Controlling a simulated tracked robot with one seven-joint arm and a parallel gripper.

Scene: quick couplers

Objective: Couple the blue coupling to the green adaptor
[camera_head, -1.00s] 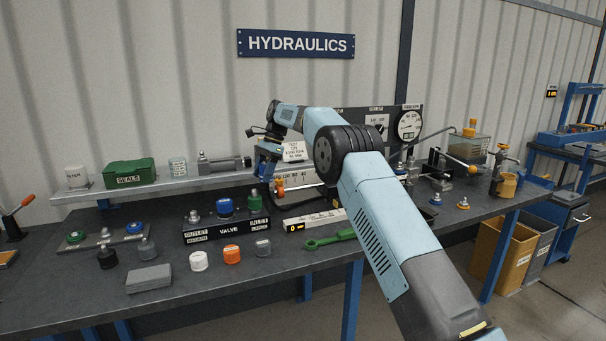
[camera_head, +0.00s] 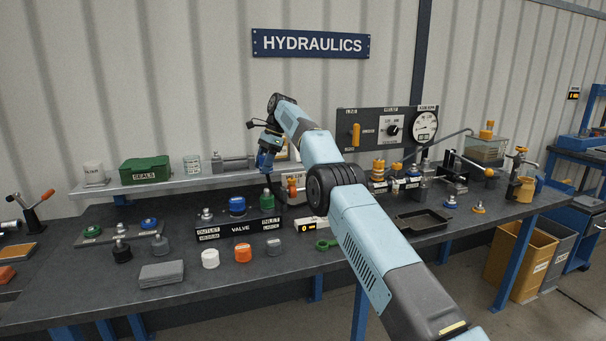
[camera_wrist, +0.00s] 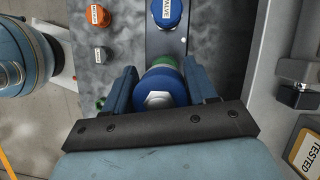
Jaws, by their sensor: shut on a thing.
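My gripper (camera_head: 266,165) points down over the right end of the valve block in the head view. In the wrist view, my gripper (camera_wrist: 158,90) is shut on the blue coupling (camera_wrist: 163,84), a round blue piece with a bright metal hex end between the two blue fingers. The green adaptor (camera_head: 266,200) stands upright at the block's inlet end, below the fingertips, with a small gap showing in the head view. In the wrist view, part of the green adaptor (camera_wrist: 163,61) shows past the coupling's edge; the rest is hidden. Their exact alignment cannot be told.
A blue cap (camera_head: 237,205) and a metal fitting (camera_head: 207,216) stand on the block left of the adaptor. White (camera_head: 210,258), orange (camera_head: 242,252) and grey caps (camera_head: 274,246) lie in front. A shelf (camera_head: 190,182) runs behind. A dark tray (camera_head: 423,220) lies to the right.

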